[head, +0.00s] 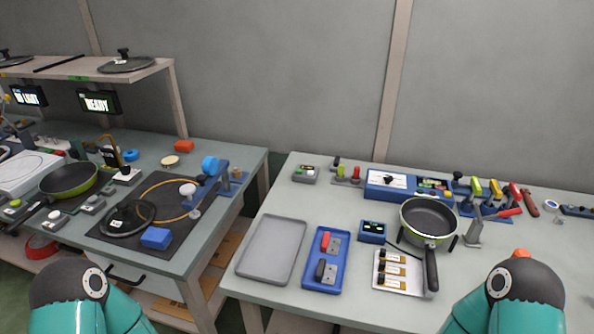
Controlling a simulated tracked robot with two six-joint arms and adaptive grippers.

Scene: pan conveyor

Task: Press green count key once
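I cannot pick out the green count key for certain. A small blue box (373,231) with a dark face and tiny greenish marks sits on the right table, left of the pan. Neither gripper is in view. Only rounded teal and dark parts of my arms show at the bottom left and bottom right, apart from all these things.
A frying pan (429,219) stands on the right table beside a grey tray (271,248) and a blue tray (313,281) holding red and dark pieces. Coloured-handled tools line the back. The left table holds a lidded dark mat (165,209). A gap separates the tables.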

